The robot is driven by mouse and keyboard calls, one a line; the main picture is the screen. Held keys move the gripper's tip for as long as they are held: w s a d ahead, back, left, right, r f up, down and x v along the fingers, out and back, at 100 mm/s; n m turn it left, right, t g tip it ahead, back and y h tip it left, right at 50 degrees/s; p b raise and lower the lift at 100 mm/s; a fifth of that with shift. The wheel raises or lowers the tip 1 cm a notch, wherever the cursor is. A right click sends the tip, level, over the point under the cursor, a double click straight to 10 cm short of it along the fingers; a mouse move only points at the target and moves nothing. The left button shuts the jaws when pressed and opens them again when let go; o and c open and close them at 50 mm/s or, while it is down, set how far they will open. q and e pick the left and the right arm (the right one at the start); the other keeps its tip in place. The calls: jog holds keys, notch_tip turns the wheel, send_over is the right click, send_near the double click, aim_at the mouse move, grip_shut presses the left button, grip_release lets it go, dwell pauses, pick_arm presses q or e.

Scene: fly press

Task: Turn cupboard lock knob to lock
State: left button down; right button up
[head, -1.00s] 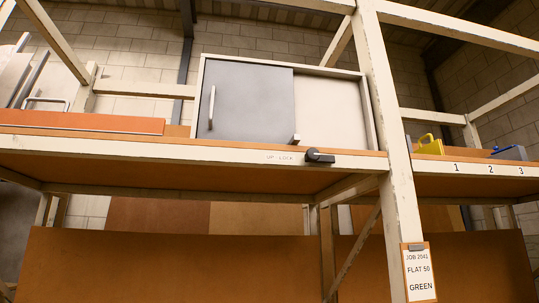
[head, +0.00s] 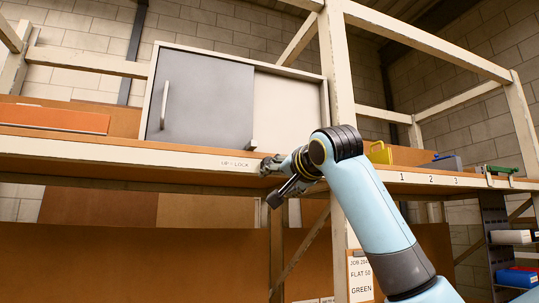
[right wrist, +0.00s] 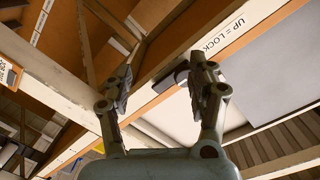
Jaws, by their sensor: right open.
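The black lock knob (right wrist: 172,78) sits on the cream shelf rail, beside the "UP = LOCK" label (head: 236,164). In the right wrist view it shows between my right gripper's fingertips (right wrist: 163,88), its dark handle lying along the rail. I cannot tell whether a finger touches it. In the head view my right gripper (head: 272,182) is at the rail just right of the label and hides most of the knob. The gripper is open. The cupboard (head: 208,100) above has a grey sliding door at left and a pale panel at right. My left gripper is not in view.
A cream upright post (head: 336,70) stands close behind my right arm. A yellow object (head: 381,153) and a blue-grey one (head: 446,163) stand on the numbered shelf at right. A job card (head: 360,277) hangs low on the post.

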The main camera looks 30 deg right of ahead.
jog(key=s+r, duration=0.3)
jog(key=r, duration=0.2)
jog(key=shift+m+t+h, duration=0.3)
jog(key=shift+m+t, duration=0.1)
jog(key=p+x, duration=0.1)
jog(key=x, duration=0.2)
jog(key=p+x, duration=0.1)
jog(key=x, duration=0.3)
jog(key=p+x, duration=0.1)
jog(key=x, duration=0.2)
jog(key=shift+w+a+r+p, duration=0.25)
jog(key=shift+w+a+p, duration=0.05)
grip_shut()
